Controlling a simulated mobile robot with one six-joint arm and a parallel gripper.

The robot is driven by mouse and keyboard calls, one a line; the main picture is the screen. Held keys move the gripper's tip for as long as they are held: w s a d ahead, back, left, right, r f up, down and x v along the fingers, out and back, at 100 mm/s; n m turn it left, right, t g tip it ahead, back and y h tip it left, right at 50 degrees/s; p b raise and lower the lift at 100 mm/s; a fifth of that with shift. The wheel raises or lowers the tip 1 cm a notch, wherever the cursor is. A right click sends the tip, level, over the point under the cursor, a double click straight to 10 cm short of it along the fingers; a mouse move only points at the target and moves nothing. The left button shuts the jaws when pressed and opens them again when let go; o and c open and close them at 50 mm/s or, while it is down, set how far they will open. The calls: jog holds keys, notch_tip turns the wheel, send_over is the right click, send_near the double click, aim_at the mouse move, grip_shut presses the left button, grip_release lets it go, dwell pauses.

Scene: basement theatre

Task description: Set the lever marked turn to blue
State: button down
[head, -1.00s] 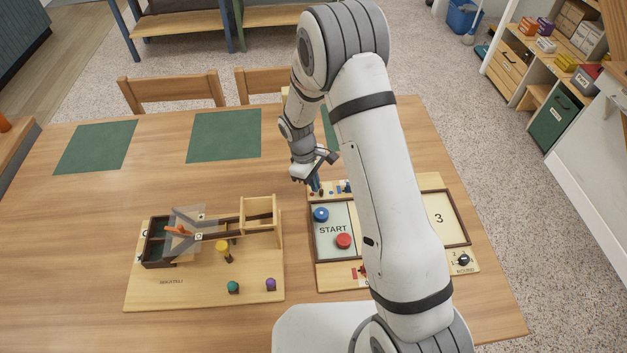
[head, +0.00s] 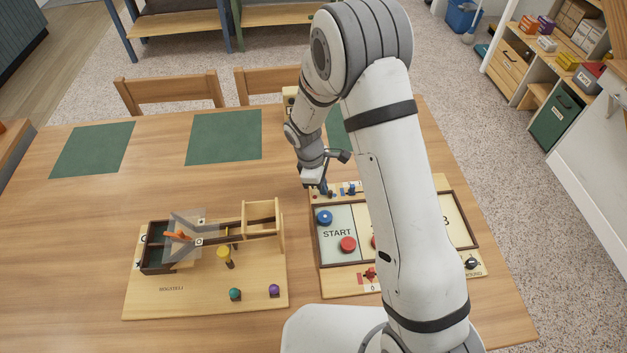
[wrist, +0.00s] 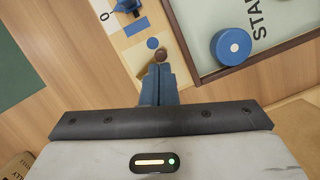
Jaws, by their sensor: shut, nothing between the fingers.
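The game board (head: 458,262) lies on the table at the right, partly hidden by my arm. Its pale back strip (wrist: 132,62) shows in the wrist view with a small brown round knob (wrist: 161,55) and a blue dot (wrist: 152,43). The knob may be the end of the turn lever; no "turn" label is readable and the lever's setting cannot be told. My gripper (wrist: 158,70) is shut and empty, its blue-grey fingertips right at the knob; contact cannot be told. In the head view my gripper (head: 322,188) is over the board's back left corner.
A blue disc (head: 324,217) and a red disc (head: 348,244) lie on the START field. A wooden ramp board (head: 200,298) stands to the left. Green mats (head: 224,136) lie farther back. The table between the mats and boards is clear.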

jog(key=shift+w+a, duration=0.1)
jog(key=shift+a, duration=0.05)
jog(key=shift+w+a, duration=0.25)
jog(key=shift+w, duration=0.3)
jog(key=shift+w+a, duration=0.15)
jog(key=shift+a, duration=0.35)
jog(key=a, duration=0.3)
jog(key=shift+w+f, duration=0.15)
jog(key=shift+w, duration=0.2)
jog(key=b+v, duration=0.1)
jog(key=v, duration=0.9)
